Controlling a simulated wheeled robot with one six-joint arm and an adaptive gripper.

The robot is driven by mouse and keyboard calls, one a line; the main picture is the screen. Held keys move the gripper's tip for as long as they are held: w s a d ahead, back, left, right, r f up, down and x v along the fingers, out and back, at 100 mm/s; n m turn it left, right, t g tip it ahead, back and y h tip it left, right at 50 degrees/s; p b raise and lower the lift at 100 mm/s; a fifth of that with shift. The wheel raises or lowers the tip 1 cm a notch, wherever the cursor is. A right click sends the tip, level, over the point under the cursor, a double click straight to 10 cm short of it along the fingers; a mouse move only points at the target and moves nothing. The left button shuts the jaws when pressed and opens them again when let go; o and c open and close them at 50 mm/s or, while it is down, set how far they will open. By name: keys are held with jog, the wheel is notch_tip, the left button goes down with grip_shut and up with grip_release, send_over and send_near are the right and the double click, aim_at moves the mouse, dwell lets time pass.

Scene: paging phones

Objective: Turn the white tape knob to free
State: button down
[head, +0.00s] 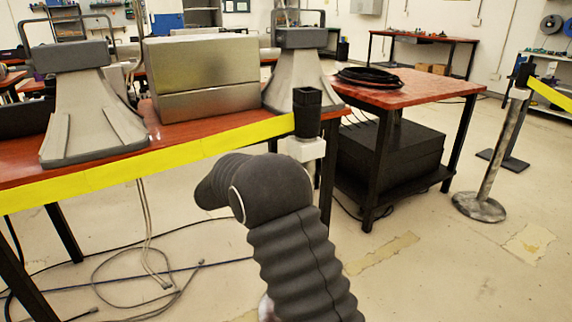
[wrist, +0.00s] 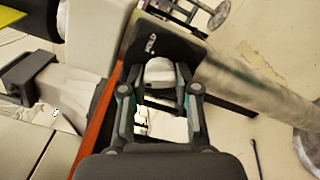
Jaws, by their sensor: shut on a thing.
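The white tape knob (wrist: 159,71) sits against a black post head (wrist: 172,44) with pale lettering in the wrist view. My gripper (wrist: 160,82) has a finger on each side of the knob and is shut on it. The fingers cover the knob's edges, and its exact turn angle cannot be read. In the head view a black post head (head: 307,110) stands beyond my arm, where the yellow tape (head: 170,158) ends. A white part (head: 302,148) shows below it; I cannot tell whether it is the knob. My gripper's fingers are not visible in the head view.
A red-topped table (head: 185,128) with grey horn-shaped devices (head: 90,110) and a metal box (head: 205,65) stands behind the tape. Another table (head: 425,88) holds coiled black cable. A second barrier post (head: 500,150) stands at the right. Floor between is mostly clear; cables lie lower left.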

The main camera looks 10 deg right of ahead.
jog(key=shift+n+p, duration=1)
jog(key=shift+n, duration=0.7)
jog(key=shift+f, duration=0.15)
jog(key=c, duration=0.8)
grip_release()
jog(key=shift+c, duration=0.2)
jog(key=v, duration=1.2)
